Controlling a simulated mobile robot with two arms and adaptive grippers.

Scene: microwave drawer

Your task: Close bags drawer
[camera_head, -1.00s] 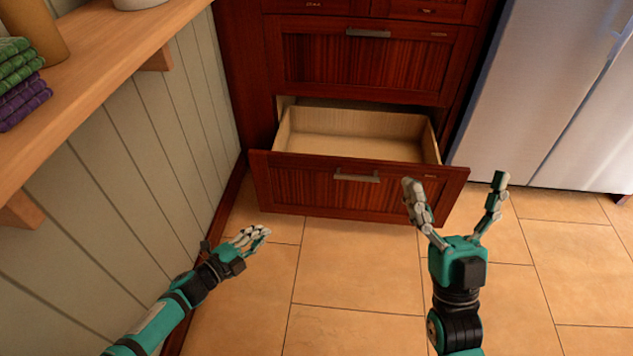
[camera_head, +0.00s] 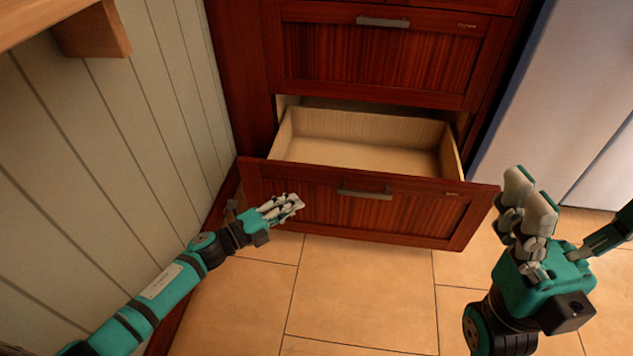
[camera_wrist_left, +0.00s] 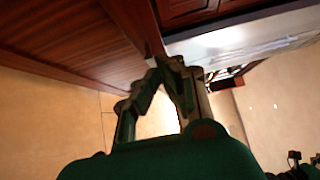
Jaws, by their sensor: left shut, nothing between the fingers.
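The bottom drawer (camera_head: 365,209) of the dark red wooden cabinet stands pulled out, its pale wooden box (camera_head: 365,127) open and empty where visible. Its front carries a grey bar handle (camera_head: 365,193). My left gripper (camera_head: 296,203) is shut and empty, over the left part of the drawer front in the head view; I cannot tell whether it touches. In the left wrist view its fingers (camera_wrist_left: 163,65) meet near a reddish wooden panel. My right gripper (camera_head: 578,212) is open, right of the drawer front, one finger running to the picture's edge.
A closed drawer (camera_head: 380,52) with a grey handle is above. A panelled wall (camera_head: 90,160) stands close on the left, with a wooden shelf bracket (camera_head: 92,30). A grey-white fridge (camera_head: 560,100) stands at the right. The tiled floor (camera_head: 365,290) in front is clear.

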